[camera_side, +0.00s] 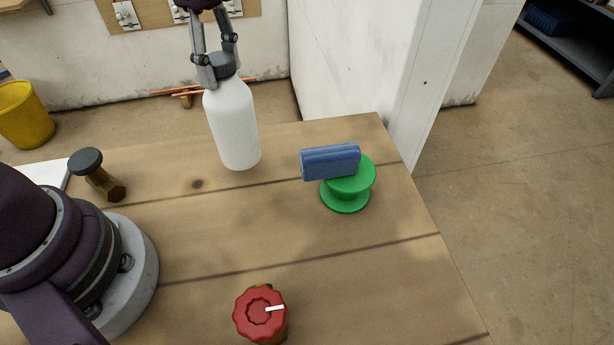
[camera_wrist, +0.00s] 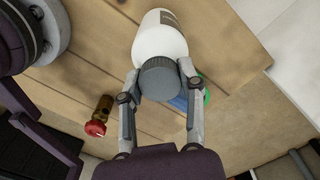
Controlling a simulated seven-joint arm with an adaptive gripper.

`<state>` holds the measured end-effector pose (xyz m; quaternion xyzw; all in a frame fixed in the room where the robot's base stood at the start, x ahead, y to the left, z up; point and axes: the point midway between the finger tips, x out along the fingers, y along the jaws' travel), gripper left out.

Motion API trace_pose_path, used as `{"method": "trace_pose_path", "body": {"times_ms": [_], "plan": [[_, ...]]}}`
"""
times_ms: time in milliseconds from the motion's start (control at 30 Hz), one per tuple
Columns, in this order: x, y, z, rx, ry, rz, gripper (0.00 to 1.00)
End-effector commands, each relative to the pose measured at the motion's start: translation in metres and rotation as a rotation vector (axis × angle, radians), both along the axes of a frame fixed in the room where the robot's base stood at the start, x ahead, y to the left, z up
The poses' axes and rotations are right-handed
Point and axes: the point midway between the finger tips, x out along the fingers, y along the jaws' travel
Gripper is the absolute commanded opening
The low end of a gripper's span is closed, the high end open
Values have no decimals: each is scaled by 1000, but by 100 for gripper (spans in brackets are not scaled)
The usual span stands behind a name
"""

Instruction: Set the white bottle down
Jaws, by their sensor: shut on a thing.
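The white bottle (camera_side: 233,122) has a dark grey cap and hangs slightly tilted from my gripper (camera_side: 222,72) over the far part of the wooden table. My gripper's two fingers are shut on the cap. In the wrist view, the bottle (camera_wrist: 160,38) points away from my gripper (camera_wrist: 159,82), its cap between the fingertips. I cannot tell whether the bottle's base touches the table.
A blue block (camera_side: 330,161) rests on a green spool-shaped thing (camera_side: 346,196) right of the bottle. A red-knobbed valve (camera_side: 260,313) stands near the front. A dark-capped brass piece (camera_side: 97,174) is at left. Bare table (camera_side: 330,250) lies between.

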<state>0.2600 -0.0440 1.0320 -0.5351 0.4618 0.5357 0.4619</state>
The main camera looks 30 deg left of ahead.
Motion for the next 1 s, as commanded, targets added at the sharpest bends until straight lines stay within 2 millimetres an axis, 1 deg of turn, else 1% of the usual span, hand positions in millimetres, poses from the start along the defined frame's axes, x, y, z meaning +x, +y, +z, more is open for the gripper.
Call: {"method": "trace_pose_path", "body": {"times_ms": [167,500,833,1000], "plan": [[13,-2,-2,-1,-1,0,0],[12,-2,-31,-1,1,0,0],[12,-2,-33,-1,-1,0,0],[12,-2,-38,-1,-1,0,0]]}}
